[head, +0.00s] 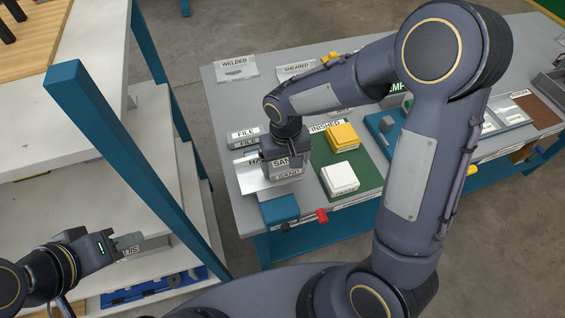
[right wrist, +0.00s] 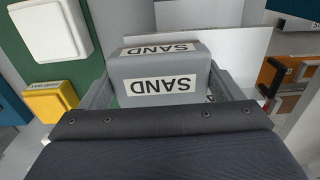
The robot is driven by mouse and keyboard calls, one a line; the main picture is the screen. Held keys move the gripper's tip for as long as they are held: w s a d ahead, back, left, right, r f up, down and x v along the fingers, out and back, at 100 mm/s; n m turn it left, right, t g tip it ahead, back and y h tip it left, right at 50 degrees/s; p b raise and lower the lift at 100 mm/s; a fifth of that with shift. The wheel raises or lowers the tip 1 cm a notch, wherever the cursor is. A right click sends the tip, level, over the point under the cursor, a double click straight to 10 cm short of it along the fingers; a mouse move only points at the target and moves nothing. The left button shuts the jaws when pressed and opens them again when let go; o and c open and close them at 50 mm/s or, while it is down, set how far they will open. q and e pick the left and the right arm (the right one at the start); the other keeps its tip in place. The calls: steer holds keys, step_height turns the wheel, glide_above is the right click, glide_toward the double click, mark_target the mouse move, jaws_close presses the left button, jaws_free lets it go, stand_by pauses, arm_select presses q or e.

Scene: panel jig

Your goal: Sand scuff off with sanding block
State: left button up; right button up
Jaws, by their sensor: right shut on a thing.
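The sanding block (right wrist: 160,75) is grey with white SAND labels. In the right wrist view it sits between the two fingers of my right gripper (right wrist: 165,95), which is shut on it. In the head view the block (head: 287,172) is under my right gripper (head: 285,155), over the near left part of the bench. A pale sheet panel (head: 252,182) lies beside and partly beneath the block; it also shows in the right wrist view (right wrist: 230,45). Whether block and panel touch is unclear. No scuff can be made out. My left gripper (head: 127,242) is low at the left, its jaw opening unclear.
On the bench (head: 225,100), a white block (head: 340,178) and a yellow block (head: 342,137) sit on a green mat (head: 366,165). A FILE-labelled block (head: 245,137) and a blue vise-like fixture (head: 280,208) are close by. A blue post (head: 130,155) stands at left.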

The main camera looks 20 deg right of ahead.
steer(key=shift+d+r, duration=0.25)
steer(key=shift+d, duration=0.1)
step_height(320, 180, up, 3)
steer(key=shift+a+r+p, duration=0.15)
steer(key=shift+p, duration=1.05)
step_height(320, 180, up, 2)
steer(key=shift+r+p, duration=0.1)
steer(key=shift+p, duration=0.8)
steer(key=shift+r+p, duration=0.8)
steer(key=shift+r, duration=0.35)
steer(key=shift+f, duration=0.1)
